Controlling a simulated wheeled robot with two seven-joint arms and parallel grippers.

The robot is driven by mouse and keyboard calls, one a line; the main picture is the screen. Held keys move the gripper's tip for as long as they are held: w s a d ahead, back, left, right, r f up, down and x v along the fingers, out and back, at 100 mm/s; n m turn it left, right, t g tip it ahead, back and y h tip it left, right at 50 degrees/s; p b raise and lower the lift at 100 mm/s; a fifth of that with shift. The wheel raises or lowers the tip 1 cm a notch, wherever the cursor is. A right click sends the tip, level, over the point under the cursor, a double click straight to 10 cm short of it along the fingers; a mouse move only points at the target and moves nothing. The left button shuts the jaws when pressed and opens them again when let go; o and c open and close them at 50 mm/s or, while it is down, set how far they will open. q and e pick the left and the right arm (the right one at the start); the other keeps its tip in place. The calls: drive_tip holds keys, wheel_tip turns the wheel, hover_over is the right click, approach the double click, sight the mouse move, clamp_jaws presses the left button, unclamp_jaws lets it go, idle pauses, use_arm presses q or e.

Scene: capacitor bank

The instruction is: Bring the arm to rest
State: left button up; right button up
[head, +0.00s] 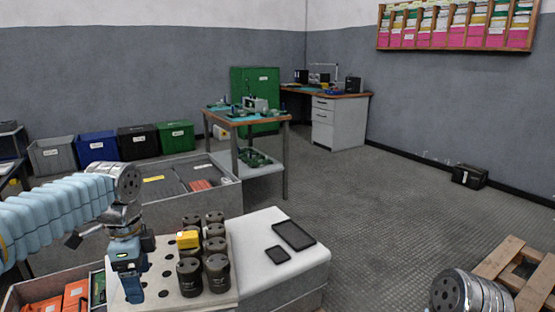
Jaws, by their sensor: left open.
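My left arm, in a pale blue ribbed sleeve, comes in from the left in the head view. Its gripper (131,290) is open and points down, over or beside the left part of a pale board with round holes (163,285). I cannot tell whether the fingertips touch anything. Several dark cylindrical capacitors (216,264) stand upright in the board to its right. A yellow block (188,239) sits among them, seemingly on top of one. Only a metal joint of my right arm shows at the bottom right; its gripper is out of view.
A pale bench (300,265) bears two dark flat trays, the larger one (293,235) farther back. A grey bin (222,190) stands behind the board. Orange items (75,293) lie in a box at lower left. A wooden pallet (515,268) lies at right. Middle floor is clear.

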use_arm(q)
drive_tip(key=w+d+f+n+h, duration=0.1)
drive_tip(key=d+f+n, duration=0.3)
drive_tip(key=f, duration=1)
drive_tip(key=d+f+n+h, duration=0.15)
drive_tip(key=d+f, duration=0.45)
drive_tip(key=f, duration=0.7)
drive_tip(key=s+d+f+n, duration=0.3)
drive_tip(key=s+f+n, duration=0.2)
drive_tip(key=s+f, duration=0.3)
drive_tip(key=s+d+f+n+h, duration=0.1)
drive_tip(key=s+d+f+n, duration=0.2)
drive_tip(key=s+f+n, duration=0.3)
wheel_tip(320, 180, down, 4)
drive_tip(key=shift+s+r+t, duration=0.25)
drive_tip(key=shift+s+t, duration=0.05)
drive_tip(key=shift+s, duration=0.65)
drive_tip(key=shift+h, duration=0.25)
idle(2.5)
